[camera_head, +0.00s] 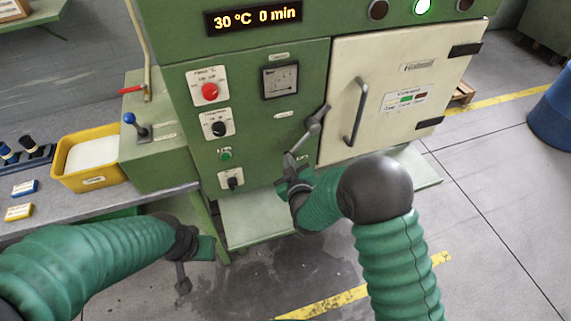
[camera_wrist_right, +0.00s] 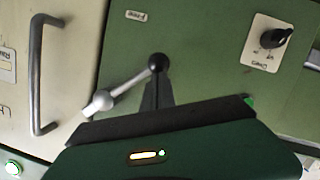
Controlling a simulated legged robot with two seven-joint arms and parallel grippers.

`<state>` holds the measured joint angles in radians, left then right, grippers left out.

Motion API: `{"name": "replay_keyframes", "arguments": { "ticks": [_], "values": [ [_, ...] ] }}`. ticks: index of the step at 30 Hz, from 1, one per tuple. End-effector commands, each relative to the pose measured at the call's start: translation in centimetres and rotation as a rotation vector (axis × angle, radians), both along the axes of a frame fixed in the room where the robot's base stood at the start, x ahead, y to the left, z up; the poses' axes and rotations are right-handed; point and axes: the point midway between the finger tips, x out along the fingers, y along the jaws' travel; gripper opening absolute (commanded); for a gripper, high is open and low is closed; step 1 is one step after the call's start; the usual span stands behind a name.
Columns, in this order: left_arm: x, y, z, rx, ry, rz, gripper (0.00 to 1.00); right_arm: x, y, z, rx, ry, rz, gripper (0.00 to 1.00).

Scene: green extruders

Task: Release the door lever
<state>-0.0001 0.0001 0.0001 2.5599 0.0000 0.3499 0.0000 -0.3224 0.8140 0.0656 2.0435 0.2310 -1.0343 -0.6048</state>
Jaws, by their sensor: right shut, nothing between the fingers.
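The door lever (camera_head: 305,136) is a grey metal bar on the green machine front, left of the cream door (camera_head: 385,95). It slants down and left from its pivot. In the right wrist view the lever (camera_wrist_right: 128,84) runs from a pale pivot to a black ball knob (camera_wrist_right: 158,62). My right gripper (camera_head: 290,166) is shut and empty, with its fingertips (camera_wrist_right: 154,80) at the knob; I cannot tell whether they touch. The door looks closed, with a vertical grey handle (camera_head: 356,112). My left gripper (camera_head: 183,284) hangs low in front of the bench; its finger state is unclear.
A red knob (camera_head: 210,91) and black switches (camera_head: 219,129) sit left of the lever. A yellow bin (camera_head: 72,176) stands on the grey bench (camera_head: 75,213). A blue barrel (camera_head: 553,108) stands far right. The floor right of the machine is open.

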Motion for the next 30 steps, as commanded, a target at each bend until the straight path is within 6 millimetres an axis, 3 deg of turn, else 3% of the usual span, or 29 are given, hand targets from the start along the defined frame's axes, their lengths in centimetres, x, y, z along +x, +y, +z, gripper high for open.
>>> {"name": "replay_keyframes", "arguments": {
  "ticks": [3, 12, 30],
  "values": [
    [0.0, 0.0, -1.9, 0.0, 0.0, 0.0, 0.0, 0.3, -0.5, -1.5, -0.103, -0.038, 0.002, 0.0],
    [0.0, 0.0, -4.2, 0.0, 0.0, 0.0, 0.0, 0.8, -2.4, -3.2, -0.332, -0.111, 0.001, 0.0],
    [0.0, 0.0, -5.6, 0.0, 0.0, 0.0, 0.0, 1.4, -4.4, -4.0, -0.503, -0.163, -0.004, 0.0]
  ]
}}
